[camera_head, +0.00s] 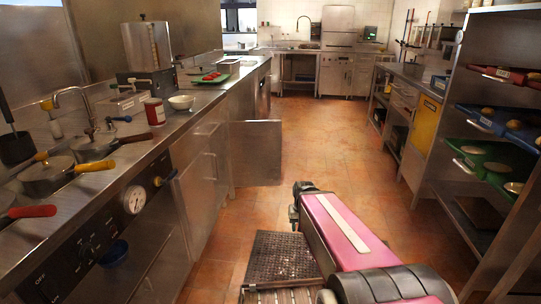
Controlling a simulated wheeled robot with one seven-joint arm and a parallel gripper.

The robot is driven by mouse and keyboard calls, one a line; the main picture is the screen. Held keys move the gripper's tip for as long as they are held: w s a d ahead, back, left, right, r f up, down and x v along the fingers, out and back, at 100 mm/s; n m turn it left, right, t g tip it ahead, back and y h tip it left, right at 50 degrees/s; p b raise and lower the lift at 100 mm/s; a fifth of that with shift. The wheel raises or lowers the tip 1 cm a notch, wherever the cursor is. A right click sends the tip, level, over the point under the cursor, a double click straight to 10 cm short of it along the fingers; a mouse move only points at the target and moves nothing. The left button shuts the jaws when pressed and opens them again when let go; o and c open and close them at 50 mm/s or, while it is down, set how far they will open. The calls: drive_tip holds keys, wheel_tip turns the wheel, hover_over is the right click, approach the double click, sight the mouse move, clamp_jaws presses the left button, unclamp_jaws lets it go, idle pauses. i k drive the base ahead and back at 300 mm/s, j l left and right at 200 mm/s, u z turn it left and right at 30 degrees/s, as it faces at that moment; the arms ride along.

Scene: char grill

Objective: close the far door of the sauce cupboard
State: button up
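The far door (256,152) of the cupboard under the left counter stands open. It sticks out to the right into the aisle, roughly square to the counter front, and shows a plain metal face with no handle. The cupboard front (195,185) nearer to me has upright bar handles and looks shut. The dark end of my arm, where my gripper (296,213) seems to be, is low in the aisle, nearer to me and right of the open door. It appears apart from the door. Its fingers are too small and dark to make out.
A dark floor mat (281,256) lies left of my arm. Pan handles (96,166) and a knob (165,178) jut from the left counter. A rack with trays (497,125) stands at the right. The aisle beyond the door is clear.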

sight(255, 145)
drive_tip(key=i+l+z, duration=0.1)
drive_tip(key=i+z, duration=0.45)
drive_tip(key=i, duration=2.7)
drive_tip(key=i+l+u, duration=0.1)
drive_tip(key=i, duration=1.3)
drive_tip(key=i+l, duration=0.15)
drive_tip(key=i, duration=1.2)
drive_tip(key=u, duration=0.45)
drive_tip(key=i+u, duration=0.1)
drive_tip(key=u, duration=0.3)
drive_tip(key=l+u, duration=0.1)
drive_tip(key=u, duration=0.35)
drive_tip(key=i+u, duration=0.1)
drive_tip(key=u, duration=3.15)
